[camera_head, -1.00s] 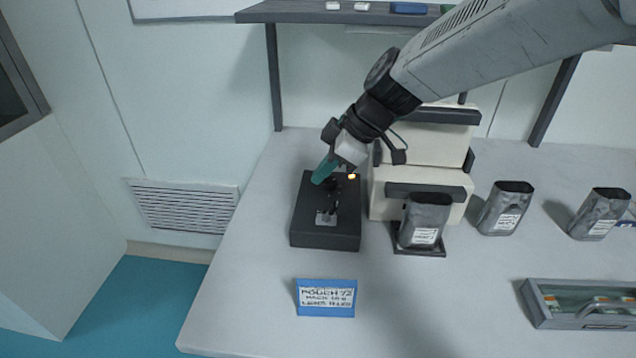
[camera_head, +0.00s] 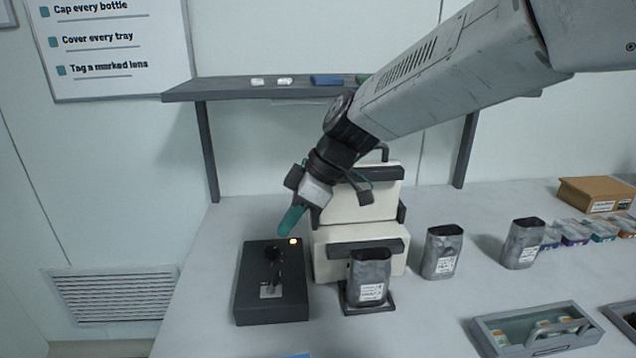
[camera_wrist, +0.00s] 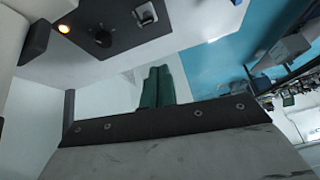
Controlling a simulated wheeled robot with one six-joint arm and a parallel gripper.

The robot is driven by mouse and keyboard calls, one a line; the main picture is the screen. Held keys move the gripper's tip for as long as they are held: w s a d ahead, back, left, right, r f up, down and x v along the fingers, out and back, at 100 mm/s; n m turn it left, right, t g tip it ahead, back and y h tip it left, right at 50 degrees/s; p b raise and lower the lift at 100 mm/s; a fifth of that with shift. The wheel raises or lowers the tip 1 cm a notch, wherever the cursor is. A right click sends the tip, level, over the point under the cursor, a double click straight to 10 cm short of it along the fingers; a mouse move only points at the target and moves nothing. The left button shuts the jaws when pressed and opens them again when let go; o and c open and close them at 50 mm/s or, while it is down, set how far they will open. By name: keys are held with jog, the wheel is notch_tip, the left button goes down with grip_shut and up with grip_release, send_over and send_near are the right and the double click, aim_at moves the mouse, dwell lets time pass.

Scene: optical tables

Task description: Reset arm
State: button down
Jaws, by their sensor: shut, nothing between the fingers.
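My gripper (camera_head: 290,220) has teal fingers and hangs over the back of a black box with a lever (camera_head: 271,302). The fingers are shut and hold nothing. A lit orange lamp (camera_head: 293,241) sits on the box's back right corner, close to the fingertips in the picture. In the wrist view my closed green fingers (camera_wrist: 157,88) are side by side, and the black box (camera_wrist: 115,22) shows beyond them at the upper left.
A cream machine (camera_head: 384,239) stands right of the box, with a grey pouch (camera_head: 369,279) on its front plate. Two more pouches (camera_head: 441,252) (camera_head: 522,244) stand to the right. A lidded tray (camera_head: 535,331) lies front right. A shelf (camera_head: 290,92) runs above.

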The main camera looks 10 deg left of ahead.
jog(key=s+d+m+t+h, duration=0.1)
jog(key=s+d+m, duration=0.5)
jog(key=d, duration=0.6)
jog(key=s+d+m+t+h, duration=0.1)
jog(key=s+d+m+h, duration=0.2)
jog(key=d, duration=1)
jog(key=s+d+m+t+h, duration=0.1)
jog(key=s+d+m+h, duration=0.1)
jog(key=s+d+m, duration=0.8)
jog(key=shift+s+d+r, duration=0.45)
jog(key=shift+s+d, duration=0.7)
jog(key=shift+s, duration=0.45)
jog(key=shift+s+a, duration=0.1)
